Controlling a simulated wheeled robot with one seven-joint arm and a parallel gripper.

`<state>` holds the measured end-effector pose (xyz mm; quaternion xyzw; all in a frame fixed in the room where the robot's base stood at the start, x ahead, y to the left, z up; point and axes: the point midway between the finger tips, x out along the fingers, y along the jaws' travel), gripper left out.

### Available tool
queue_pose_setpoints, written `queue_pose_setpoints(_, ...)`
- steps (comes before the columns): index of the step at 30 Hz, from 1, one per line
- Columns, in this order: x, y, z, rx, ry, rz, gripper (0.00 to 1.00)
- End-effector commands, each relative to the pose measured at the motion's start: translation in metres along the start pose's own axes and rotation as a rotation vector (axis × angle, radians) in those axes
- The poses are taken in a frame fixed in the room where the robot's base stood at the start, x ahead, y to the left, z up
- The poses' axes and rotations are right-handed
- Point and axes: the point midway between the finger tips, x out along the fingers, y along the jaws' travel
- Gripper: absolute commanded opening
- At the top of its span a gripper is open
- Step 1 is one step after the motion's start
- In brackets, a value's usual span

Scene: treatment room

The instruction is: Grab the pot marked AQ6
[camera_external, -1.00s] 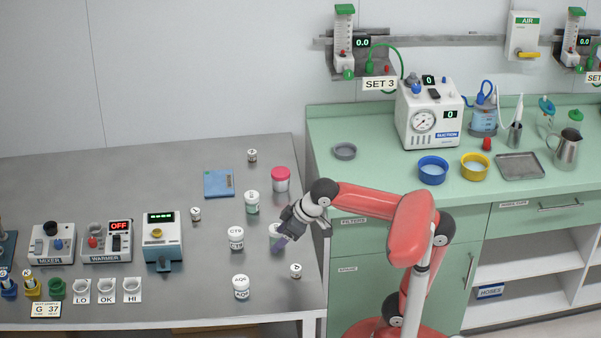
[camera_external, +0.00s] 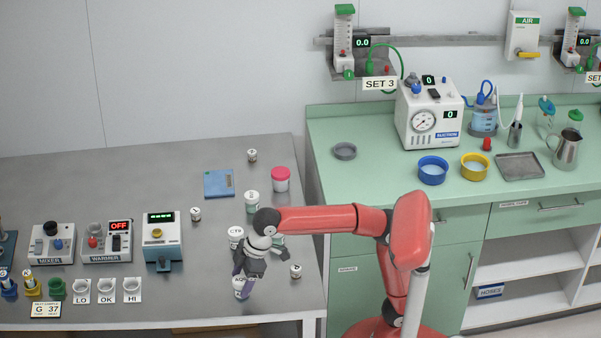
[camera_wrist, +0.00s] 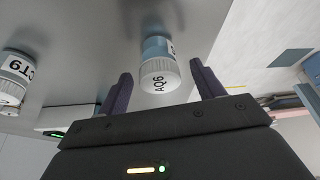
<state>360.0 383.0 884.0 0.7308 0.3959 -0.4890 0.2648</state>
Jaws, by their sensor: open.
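The pot marked AQ6 (camera_external: 241,288) stands on the grey table near its front edge. It has a white ribbed lid and a blue band, and its label reads AQ6 in the wrist view (camera_wrist: 158,76). My gripper (camera_external: 244,272) is over the pot in the external view and hides part of it. In the wrist view my gripper's two dark fingers (camera_wrist: 161,92) are spread apart, with the pot's lid showing between and just beyond them. The jaws are open and hold nothing.
The pot marked CT9 (camera_external: 236,232) stands behind, partly hidden by my arm; it also shows in the wrist view (camera_wrist: 17,68). A small white pot (camera_external: 296,271) stands to the right. Another pot (camera_external: 252,202) and a pink-lidded jar (camera_external: 281,180) stand farther back.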

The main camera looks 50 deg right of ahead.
Motion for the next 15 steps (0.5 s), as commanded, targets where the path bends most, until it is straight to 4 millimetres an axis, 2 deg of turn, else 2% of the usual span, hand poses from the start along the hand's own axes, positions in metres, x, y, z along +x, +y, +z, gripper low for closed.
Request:
queue_pose_setpoints(3,0.0092,-0.0001,0.0003,0.000,0.000,0.000,0.67)
queue_pose_setpoints(10,0.0100,0.0002,0.0000,0.001,0.001,0.001,0.67)
queue_pose_setpoints(15,0.0098,0.0003,0.0000,0.001,0.001,0.001,0.45)
